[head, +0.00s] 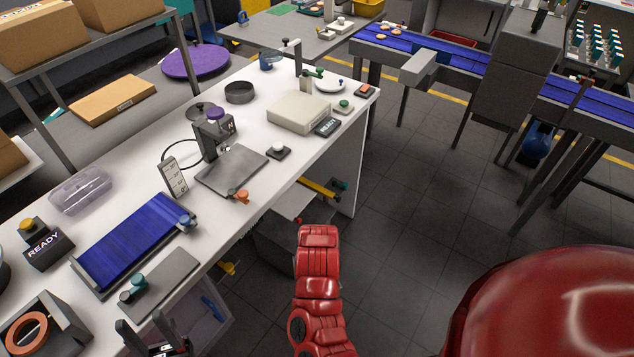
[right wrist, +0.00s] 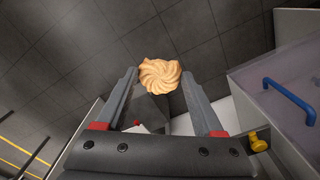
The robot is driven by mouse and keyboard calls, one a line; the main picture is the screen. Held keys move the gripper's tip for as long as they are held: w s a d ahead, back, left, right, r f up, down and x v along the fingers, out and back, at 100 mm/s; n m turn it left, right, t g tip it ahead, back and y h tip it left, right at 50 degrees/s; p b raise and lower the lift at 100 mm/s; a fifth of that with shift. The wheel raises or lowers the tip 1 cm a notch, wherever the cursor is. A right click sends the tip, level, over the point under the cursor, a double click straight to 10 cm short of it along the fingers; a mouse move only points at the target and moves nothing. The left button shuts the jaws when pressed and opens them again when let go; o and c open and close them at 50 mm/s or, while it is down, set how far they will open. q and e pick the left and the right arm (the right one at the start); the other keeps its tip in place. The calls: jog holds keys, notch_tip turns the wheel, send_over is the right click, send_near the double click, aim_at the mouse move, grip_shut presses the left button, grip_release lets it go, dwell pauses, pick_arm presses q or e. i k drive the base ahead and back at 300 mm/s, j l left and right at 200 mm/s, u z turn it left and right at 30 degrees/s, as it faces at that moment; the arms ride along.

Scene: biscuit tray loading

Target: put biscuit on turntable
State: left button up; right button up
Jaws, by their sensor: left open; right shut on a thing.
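A golden, swirled biscuit (right wrist: 160,76) sits between the fingertips of my right gripper (right wrist: 161,80) in the right wrist view. The gripper is shut on it and holds it above the floor. The head view does not show the right gripper or the biscuit. My left gripper (head: 149,330) is open at the bottom edge of the head view, by the front edge of the white bench. I cannot tell for sure which item is the turntable; a purple round disc (head: 195,62) lies behind the bench, and a white round plate (head: 330,86) lies at its far end.
The white bench (head: 222,258) carries a blue ribbed tray (head: 135,243), a clear box (head: 80,190), a grey plate (head: 232,168), a beige box (head: 299,112) and a ring in a dark holder (head: 27,332). A blue conveyor (head: 470,67) runs at the back right. The floor between is open.

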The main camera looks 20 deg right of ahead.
aim_at(328, 81)
jog(key=i+l+u, duration=0.1)
jog(key=l, duration=0.65)
jog(key=i+l+u, duration=0.1)
jog(key=l, duration=0.65)
jog(key=i+l+u, duration=0.1)
jog(key=l, duration=0.7)
